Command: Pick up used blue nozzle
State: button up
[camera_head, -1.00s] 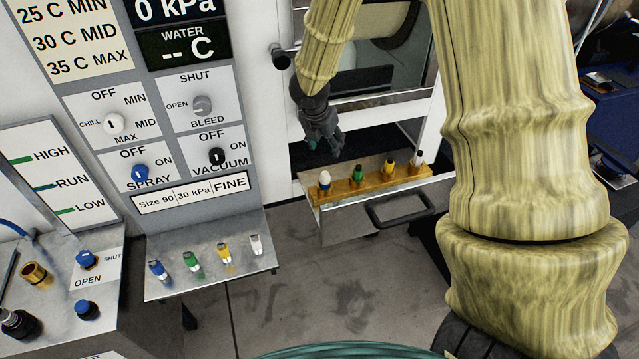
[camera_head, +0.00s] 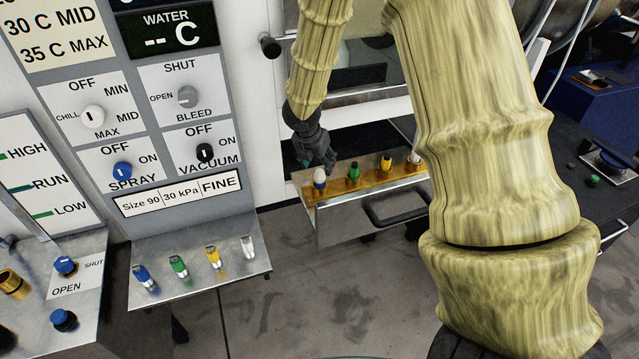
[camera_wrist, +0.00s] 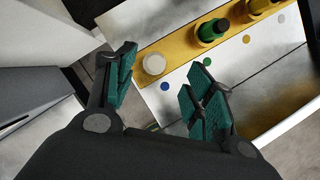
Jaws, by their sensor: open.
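A nozzle with a pale rounded top and a blue lower part (camera_head: 320,180) stands upright at the left end of the orange rack (camera_head: 337,186) in the open drawer. In the wrist view its pale top (camera_wrist: 154,64) shows beside a blue dot, between and beyond my fingertips. My gripper (camera_head: 325,160) is open and empty, just above and behind this nozzle in the head view. Its green-padded fingers (camera_wrist: 163,90) are spread in the wrist view, and I see no contact. Another blue nozzle (camera_head: 146,280) stands on the metal shelf at front left.
Green (camera_head: 353,171), yellow (camera_head: 385,162) and white (camera_head: 414,158) nozzles stand farther right in the rack. The drawer front (camera_head: 365,215) carries a dark handle. Green, yellow and white nozzles also stand on the shelf (camera_head: 200,280). The control panel rises at left.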

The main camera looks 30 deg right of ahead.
aim_at(319, 173)
jog(key=shift+x, duration=1.05)
jog(key=shift+w+d+f+p, duration=0.1)
jog(key=shift+w+f+p, duration=0.1)
jog(key=shift+f, duration=0.8)
jog(key=shift+w+d+f+p, duration=0.1)
jog(key=shift+w+f+p, duration=0.1)
jog(key=shift+f, duration=0.8)
jog(key=shift+w+d+f, duration=0.15)
jog(key=shift+d+f, duration=0.05)
jog(key=shift+f, duration=0.35)
jog(key=c, duration=1.1)
